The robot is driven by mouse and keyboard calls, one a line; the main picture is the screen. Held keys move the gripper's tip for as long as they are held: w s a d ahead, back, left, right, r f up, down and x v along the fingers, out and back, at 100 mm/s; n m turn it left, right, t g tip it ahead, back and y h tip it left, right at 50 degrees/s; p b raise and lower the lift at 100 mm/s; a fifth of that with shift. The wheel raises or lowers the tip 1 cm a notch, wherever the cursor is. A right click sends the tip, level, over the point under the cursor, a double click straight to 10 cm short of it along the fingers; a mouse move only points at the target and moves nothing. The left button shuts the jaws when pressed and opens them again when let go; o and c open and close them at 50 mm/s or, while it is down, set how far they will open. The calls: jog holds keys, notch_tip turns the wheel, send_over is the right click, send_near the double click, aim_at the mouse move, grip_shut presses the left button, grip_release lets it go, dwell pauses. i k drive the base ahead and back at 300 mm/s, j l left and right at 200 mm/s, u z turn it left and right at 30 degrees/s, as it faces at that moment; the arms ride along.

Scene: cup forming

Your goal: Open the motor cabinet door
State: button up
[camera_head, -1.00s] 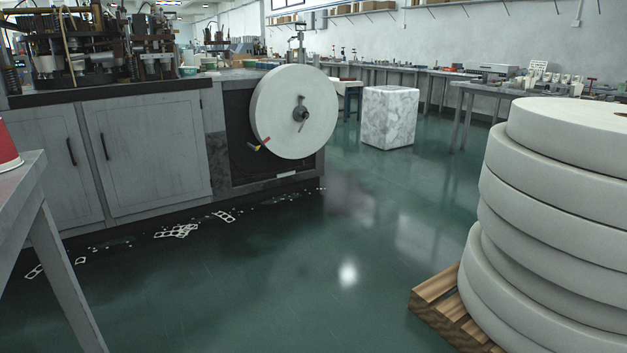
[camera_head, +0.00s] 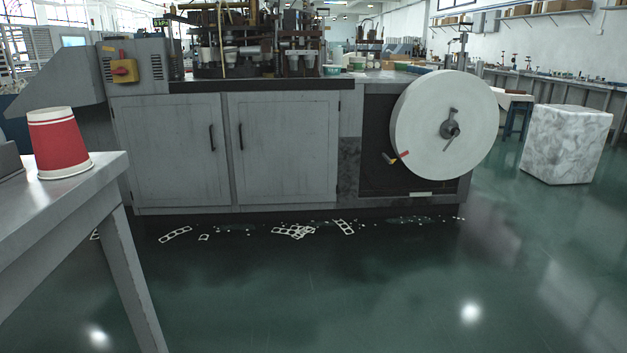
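The grey cabinet under the cup-forming machine stands ahead in the head view. It has two shut doors, a left door (camera_head: 170,165) and a right door (camera_head: 288,165). Each has a dark vertical handle near the middle seam, the left handle (camera_head: 212,138) and the right handle (camera_head: 241,137). The frames do not show which door is the motor cabinet's. My gripper is not in view.
A grey table (camera_head: 85,195) with a red and white paper cup (camera_head: 60,145) stands close at left. A large white paper roll (camera_head: 440,125) is mounted right of the doors. Paper scraps (camera_head: 295,232) litter the floor. Open green floor (camera_head: 330,290) lies before the cabinet.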

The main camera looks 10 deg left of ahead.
aim_at(174, 144)
jog(key=i+j+u, duration=0.2)
jog(key=i+u, duration=0.2)
jog(key=i, duration=0.25)
jog(key=i+u, duration=0.45)
jog(key=i, duration=0.15)
jog(key=i+l+u, duration=0.2)
jog(key=i+u, duration=0.2)
jog(key=i, duration=0.25)
jog(key=i+j+u, duration=0.15)
jog(key=i, duration=0.3)
jog(key=i+j+u, duration=0.15)
jog(key=i, duration=0.25)
jog(key=i+l, duration=0.1)
jog(key=i, duration=0.5)
jog(key=i+l+u, duration=0.1)
jog(key=i, duration=0.5)
